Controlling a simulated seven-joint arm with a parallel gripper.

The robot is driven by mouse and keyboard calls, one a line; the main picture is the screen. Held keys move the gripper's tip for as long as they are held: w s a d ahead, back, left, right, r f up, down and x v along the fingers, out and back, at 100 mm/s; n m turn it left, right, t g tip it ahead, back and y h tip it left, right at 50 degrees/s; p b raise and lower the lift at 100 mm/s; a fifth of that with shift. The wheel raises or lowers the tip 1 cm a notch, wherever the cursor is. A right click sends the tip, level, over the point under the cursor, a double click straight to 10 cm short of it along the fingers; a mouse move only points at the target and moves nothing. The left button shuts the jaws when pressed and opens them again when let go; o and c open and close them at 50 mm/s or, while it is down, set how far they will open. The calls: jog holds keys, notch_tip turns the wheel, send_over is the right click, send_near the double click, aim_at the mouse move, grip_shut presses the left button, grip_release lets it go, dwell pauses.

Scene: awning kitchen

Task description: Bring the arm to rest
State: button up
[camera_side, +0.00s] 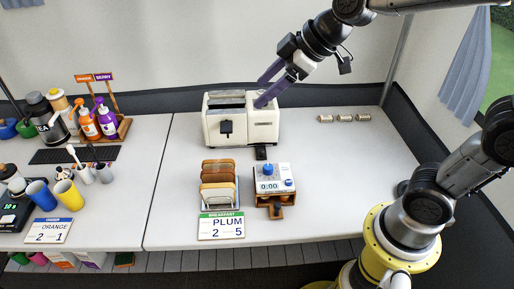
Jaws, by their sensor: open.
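My gripper (268,87) has purple fingers and is open. It is at the right end of the white toaster (226,131), with its fingertips over or just beside the toaster's top. I cannot tell whether they touch it. My arm reaches in from the upper right, and its yellow base stands at the lower right.
A rack of toast slices (218,183) and a timer (272,177) stand in front of the toaster. A breakfast card (221,226) is at the table's front edge. Small cans (344,118) lie at the back right. Cups and bottles crowd the left. The right tabletop is mostly clear.

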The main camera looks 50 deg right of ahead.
jog(key=s+d+f+m+h, duration=0.1)
jog(key=s+d+f+m, duration=0.1)
jog(key=s, duration=0.7)
jog(key=s+d+f+m+g+h, duration=0.1)
jog(key=s+d+m, duration=0.3)
jog(key=s, duration=0.6)
jog(key=shift+f+m+g+h, duration=0.35)
jog(key=shift+f+m, duration=0.2)
jog(key=shift+m, duration=0.35)
jog(key=shift+s, duration=0.1)
